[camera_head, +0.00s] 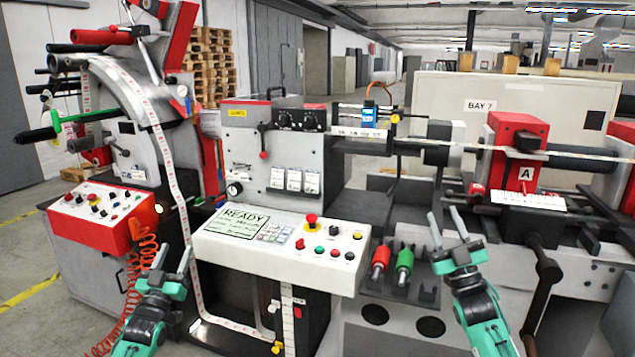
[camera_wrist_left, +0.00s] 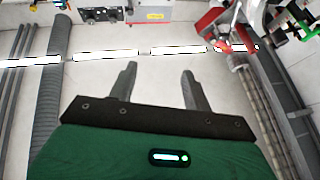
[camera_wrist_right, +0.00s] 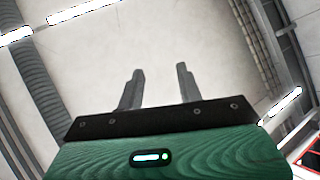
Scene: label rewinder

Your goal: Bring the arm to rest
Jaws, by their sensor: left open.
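My left gripper (camera_head: 174,257) is raised at the lower left of the head view, in front of the label rewinder's red control box and the white READY panel. Its two fingers stand apart with nothing between them; the left wrist view shows the empty gap between the fingers (camera_wrist_left: 160,82) with ceiling behind. My right gripper (camera_head: 444,213) points up at the lower right, in front of the machine's grey bed. Its fingers (camera_wrist_right: 158,85) are also apart and empty, with only ceiling beyond them. Neither gripper visibly touches anything.
The label rewinder (camera_head: 240,165) fills the middle. Its READY panel (camera_head: 280,247) has several buttons and a red stop. A red control box (camera_head: 100,218) with a coiled red hose (camera_head: 140,262) is at left. Red and green handled tools (camera_head: 404,262) sit on a grey shelf between the grippers.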

